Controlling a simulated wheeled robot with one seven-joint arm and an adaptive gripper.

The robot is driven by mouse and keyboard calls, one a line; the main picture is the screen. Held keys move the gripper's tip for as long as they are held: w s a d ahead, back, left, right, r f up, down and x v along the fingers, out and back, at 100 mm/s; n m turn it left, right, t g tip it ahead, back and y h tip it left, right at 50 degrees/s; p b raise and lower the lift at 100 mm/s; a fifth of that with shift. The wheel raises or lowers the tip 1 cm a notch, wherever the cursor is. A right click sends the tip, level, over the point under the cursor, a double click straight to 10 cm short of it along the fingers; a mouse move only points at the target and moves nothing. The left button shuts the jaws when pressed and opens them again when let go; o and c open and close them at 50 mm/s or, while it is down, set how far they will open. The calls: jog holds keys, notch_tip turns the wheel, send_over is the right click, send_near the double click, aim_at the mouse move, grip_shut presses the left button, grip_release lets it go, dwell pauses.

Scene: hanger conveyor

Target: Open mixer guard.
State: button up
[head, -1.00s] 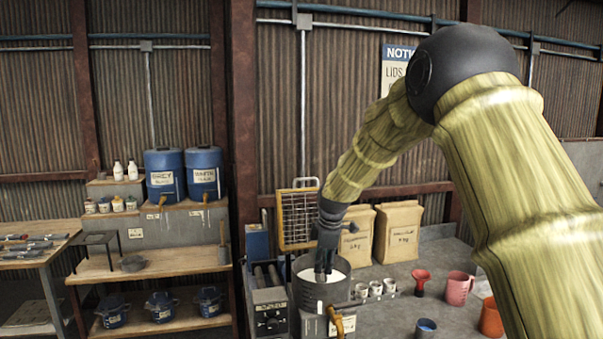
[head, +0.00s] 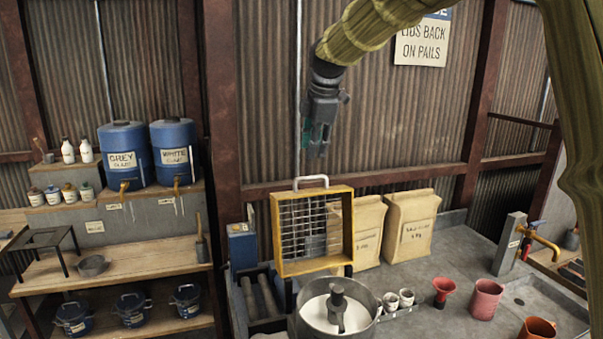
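The mixer guard (head: 346,240) is a yellow square frame with a wire grid and a pale handle (head: 311,181) on its top edge. It stands upright at the back of the mixer bowl (head: 368,324), and the bowl's top is uncovered. A pale content and a dark central hub (head: 337,300) show in the bowl. My gripper (head: 317,152) hangs pointing down above the guard's handle, apart from it in the picture. It appears to hold nothing. Its fingers are small and dark, and their gap is unclear.
Two tan sacks (head: 411,227) stand behind and right of the guard. Small white cups (head: 398,299), a red funnel (head: 444,291) and a pink jug (head: 486,298) stand right of the bowl. A blue box (head: 241,246) is left of the guard. Blue drums (head: 124,155) stand on the left shelf.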

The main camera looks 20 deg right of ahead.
jog(key=r, duration=0.1)
jog(key=p, duration=0.3)
send_near(310, 191)
jog(key=w+f, duration=0.2)
jog(key=w, duration=0.1)
jog(key=w+f+p, duration=0.1)
jog(key=w+f, duration=0.1)
jog(key=f, duration=0.1)
jog(key=shift+w, duration=0.55)
jog(key=s+r, duration=0.2)
jog(key=s, duration=0.1)
jog(key=s+r, duration=0.1)
jog(key=s, duration=0.1)
jog(key=shift+s, duration=0.1)
grip_shut()
jog(key=shift+c, duration=2.4)
grip_release()
jog(key=w+f, duration=0.1)
jog(key=w, duration=0.1)
jog(key=shift+w+f, duration=0.25)
jog(key=shift+f, duration=0.15)
jog(key=o, duration=0.3)
jog(key=shift+w+f, duration=0.1)
jog(key=shift+w, duration=0.05)
jog(key=shift+o, duration=0.9)
jog(key=shift+a, duration=0.1)
jog(key=v, duration=1.2)
